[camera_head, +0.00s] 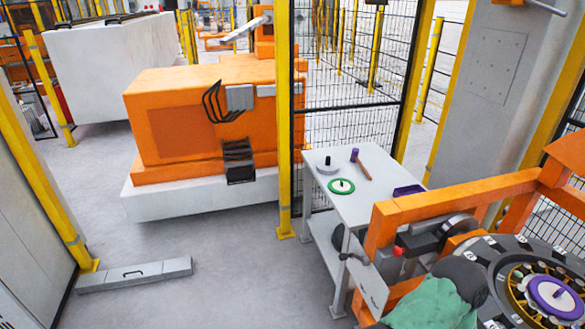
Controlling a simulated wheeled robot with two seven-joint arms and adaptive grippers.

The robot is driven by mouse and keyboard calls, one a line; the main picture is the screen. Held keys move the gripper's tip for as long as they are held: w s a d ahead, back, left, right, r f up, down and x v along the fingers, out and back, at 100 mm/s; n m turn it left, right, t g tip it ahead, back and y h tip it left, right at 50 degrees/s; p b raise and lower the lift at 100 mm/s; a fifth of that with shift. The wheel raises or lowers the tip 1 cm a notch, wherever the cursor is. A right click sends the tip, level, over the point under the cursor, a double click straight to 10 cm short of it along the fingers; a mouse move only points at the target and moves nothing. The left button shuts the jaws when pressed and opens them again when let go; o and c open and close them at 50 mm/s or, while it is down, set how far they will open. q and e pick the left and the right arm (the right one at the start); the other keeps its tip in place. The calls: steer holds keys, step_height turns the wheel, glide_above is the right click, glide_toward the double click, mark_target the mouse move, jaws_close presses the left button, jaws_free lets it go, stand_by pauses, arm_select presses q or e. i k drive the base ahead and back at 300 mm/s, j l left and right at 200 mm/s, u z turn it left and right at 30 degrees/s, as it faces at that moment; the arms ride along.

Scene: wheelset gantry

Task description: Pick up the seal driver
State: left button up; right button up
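I cannot tell for sure which thing is the seal driver. A green-rimmed white disc with a small dark knob (341,187) lies on the light grey table (372,207). Behind it on the same table is a grey disc with an upright black handle (328,164). A similar purple-rimmed white disc (556,296) sits at the centre of the round grey assembly (500,262) at lower right. Neither of my grippers is in view.
A purple tray (408,190) lies at the table's right end. An orange frame (455,202) stands in front of that end. A green and dark grey rounded shape (432,303) is below it, unclear what. A yellow post (284,120) stands left of the table.

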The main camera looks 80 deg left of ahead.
mark_target(329, 163)
steer(key=i+j+u, duration=0.1)
steer(key=u, duration=2)
steer(key=l, duration=0.1)
